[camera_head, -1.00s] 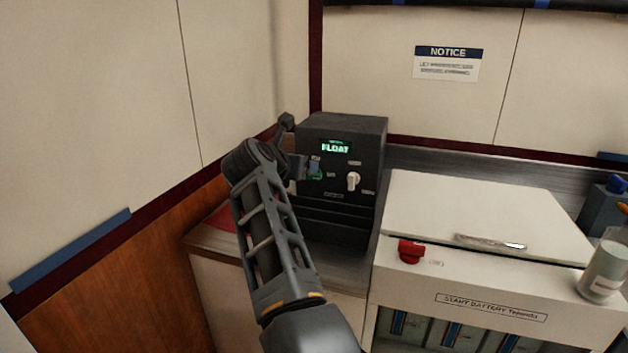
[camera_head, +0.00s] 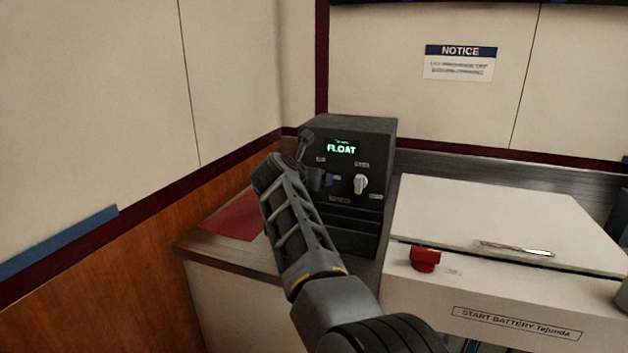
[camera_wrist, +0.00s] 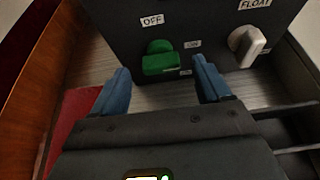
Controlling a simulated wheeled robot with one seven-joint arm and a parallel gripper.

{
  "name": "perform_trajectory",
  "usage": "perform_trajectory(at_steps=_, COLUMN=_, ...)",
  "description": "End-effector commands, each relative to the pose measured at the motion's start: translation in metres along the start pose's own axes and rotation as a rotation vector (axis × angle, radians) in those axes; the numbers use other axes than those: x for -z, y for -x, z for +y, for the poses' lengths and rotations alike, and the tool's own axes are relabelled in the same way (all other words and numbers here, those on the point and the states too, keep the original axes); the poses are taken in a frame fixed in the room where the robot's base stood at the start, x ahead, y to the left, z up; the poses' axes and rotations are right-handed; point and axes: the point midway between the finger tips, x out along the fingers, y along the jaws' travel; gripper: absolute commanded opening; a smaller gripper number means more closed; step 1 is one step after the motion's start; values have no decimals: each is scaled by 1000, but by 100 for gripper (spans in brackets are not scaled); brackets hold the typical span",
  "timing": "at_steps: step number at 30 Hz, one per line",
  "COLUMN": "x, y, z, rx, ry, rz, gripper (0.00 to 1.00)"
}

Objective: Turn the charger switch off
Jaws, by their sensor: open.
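The charger is a black box (camera_head: 350,140) on the counter, with a lit green "FLOAT" display. Its green switch (camera_wrist: 161,60) shows in the wrist view, with an "OFF" label at its upper left and an "ON" label at its right. In the head view my gripper and arm hide this switch. My gripper (camera_wrist: 161,66) is open and empty. Its two blue fingers point at the charger front, one on either side of the green switch in the picture. I cannot tell whether they touch it.
A white knob (camera_head: 361,184) is right of the green switch; it also shows in the wrist view (camera_wrist: 246,44). A white battery box (camera_head: 500,225) with a red knob (camera_head: 425,259) stands at right. A red sheet (camera_head: 236,218) lies left of the charger. The wall is close at left.

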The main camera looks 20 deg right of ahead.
Motion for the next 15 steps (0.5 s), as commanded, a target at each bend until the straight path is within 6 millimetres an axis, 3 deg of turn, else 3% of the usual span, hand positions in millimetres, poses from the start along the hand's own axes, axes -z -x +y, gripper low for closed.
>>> perform_trajectory(at_steps=6, x=0, y=-14, z=-1, rx=0, ry=0, rz=0, gripper=77)
perform_trajectory(at_steps=15, x=0, y=-15, z=0, rx=0, ry=0, rz=0, gripper=77)
